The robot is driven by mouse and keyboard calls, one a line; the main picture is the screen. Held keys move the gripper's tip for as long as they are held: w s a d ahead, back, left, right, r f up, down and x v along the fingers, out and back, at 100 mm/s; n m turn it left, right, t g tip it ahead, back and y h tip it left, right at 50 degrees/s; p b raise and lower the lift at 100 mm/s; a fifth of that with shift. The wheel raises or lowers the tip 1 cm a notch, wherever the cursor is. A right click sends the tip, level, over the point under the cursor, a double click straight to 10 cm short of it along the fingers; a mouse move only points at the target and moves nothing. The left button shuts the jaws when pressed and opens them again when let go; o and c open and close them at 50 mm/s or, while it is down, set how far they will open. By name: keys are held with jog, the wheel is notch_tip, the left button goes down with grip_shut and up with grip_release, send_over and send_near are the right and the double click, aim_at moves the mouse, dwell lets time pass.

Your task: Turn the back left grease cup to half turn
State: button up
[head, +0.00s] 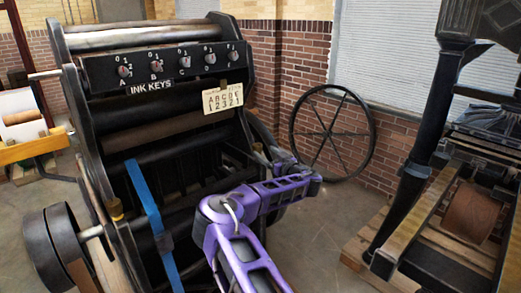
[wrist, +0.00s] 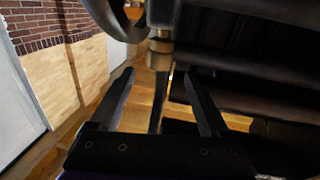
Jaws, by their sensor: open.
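The black press (head: 170,105) fills the left and middle of the head view. A small brass grease cup (head: 116,209) shows low on its near left side frame. In the wrist view, a brass cup-like fitting (wrist: 160,46) sits under a dark part of the press. It lies just beyond the fingertips, roughly in line with the gap. My gripper (wrist: 157,76) is open, with two dark fingers apart and nothing between them. I cannot tell whether this fitting is the back left cup, or its turn setting. In the head view my purple arm reaches to the press's right side; the fingers are not clear there.
A row of ink keys (head: 155,68) and a lettered plate (head: 222,97) are on the press's upper front. A spoked wheel (head: 332,135) stands by the brick wall. Another press (head: 450,150) is at right. A blue strap (head: 150,215) crosses the press front.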

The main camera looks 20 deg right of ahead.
aim_at(260, 148)
jog(key=shift+x, duration=2.2)
